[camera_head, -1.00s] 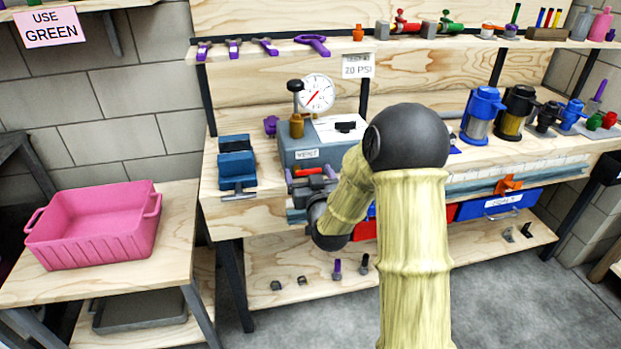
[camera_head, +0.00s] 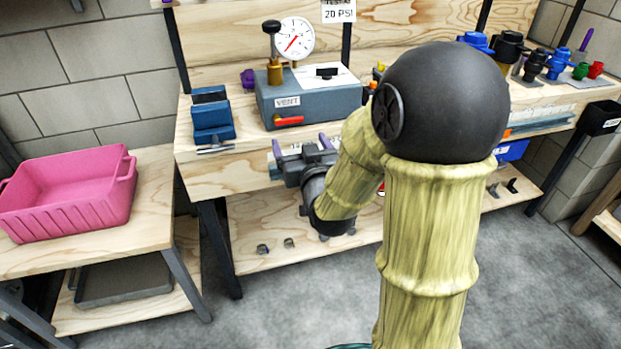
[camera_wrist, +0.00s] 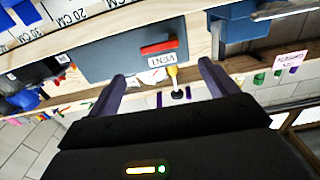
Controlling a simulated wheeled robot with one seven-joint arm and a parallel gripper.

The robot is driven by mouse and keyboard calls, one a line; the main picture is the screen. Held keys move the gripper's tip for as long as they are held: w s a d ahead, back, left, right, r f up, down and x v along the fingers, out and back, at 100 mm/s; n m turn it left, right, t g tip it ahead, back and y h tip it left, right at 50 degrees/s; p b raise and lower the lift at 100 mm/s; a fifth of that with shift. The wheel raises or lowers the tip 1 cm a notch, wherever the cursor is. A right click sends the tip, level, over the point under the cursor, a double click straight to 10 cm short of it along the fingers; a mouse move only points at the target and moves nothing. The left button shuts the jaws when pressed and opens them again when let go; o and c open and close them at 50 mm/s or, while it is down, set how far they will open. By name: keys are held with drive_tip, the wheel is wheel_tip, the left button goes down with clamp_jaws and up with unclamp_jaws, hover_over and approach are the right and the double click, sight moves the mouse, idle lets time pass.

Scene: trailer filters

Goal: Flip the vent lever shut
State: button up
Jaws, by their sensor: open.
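The vent lever (camera_head: 288,121) is a small red handle on the front of a grey-blue box (camera_head: 318,103), below a white VENT label (camera_head: 287,102). It lies about level in the head view. In the wrist view the red lever (camera_wrist: 158,47) appears upside down beside the label, ahead of the fingers. My gripper (camera_head: 300,148) is in front of and below the box in the head view, with purple fingers pointing toward it. In the wrist view my gripper (camera_wrist: 160,88) has its two fingers wide apart with nothing between them. The fingers are apart from the lever.
A round gauge (camera_head: 294,39) and a brass valve with a black knob (camera_head: 273,62) stand on or behind the box. A blue vise-like block (camera_head: 211,117) is left of it. A pink bin (camera_head: 66,200) sits on the left table. Blue and black canisters stand right.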

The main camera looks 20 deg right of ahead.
drive_tip(key=s+b, duration=0.7)
drive_tip(key=b, duration=0.3)
drive_tip(key=shift+s, duration=0.4)
wheel_tip(320, 180, down, 10)
drive_tip(key=s+f+g+p, duration=0.1)
drive_tip(key=s+g+p, duration=0.2)
drive_tip(key=g+p, duration=0.35)
drive_tip(key=s+f+g+p, duration=0.3)
drive_tip(key=s+f+g, duration=0.2)
drive_tip(key=s+g, duration=0.4)
drive_tip(key=w+p+v, duration=0.2)
drive_tip(key=p+v, duration=1)
drive_tip(key=w+r+p+v, duration=0.1)
drive_tip(key=w+p+v, duration=0.2)
drive_tip(key=p+v, duration=0.9)
drive_tip(key=w+p+v, duration=0.3)
drive_tip(key=p+v, duration=0.9)
drive_tip(key=p, duration=0.1)
drive_tip(key=shift+v, duration=0.75)
